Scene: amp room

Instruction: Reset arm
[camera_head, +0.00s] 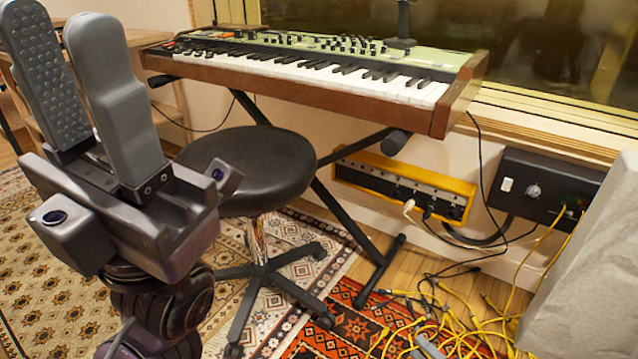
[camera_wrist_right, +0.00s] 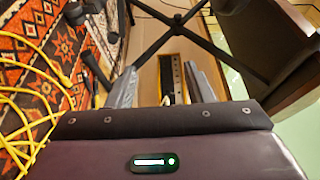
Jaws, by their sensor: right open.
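My left gripper (camera_head: 55,25) is raised at the left of the head view, in front of the stool and keyboard. Its two grey fingers point up, and the bumpy inner pad of one finger shows. The fingers are apart, with nothing seen between them. My right gripper (camera_wrist_right: 163,80) shows only in the right wrist view. Its two fingers stand apart, with nothing held between them. Past them is the yellow-framed socket panel (camera_wrist_right: 172,68). The right arm is out of the head view.
A keyboard (camera_head: 330,75) stands on a black stand before a window. A black round stool (camera_head: 250,165) is in front of it. Yellow cables (camera_head: 450,325) lie tangled on the floor at lower right, near a black wall box (camera_head: 545,187) and a grey covered object (camera_head: 590,270).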

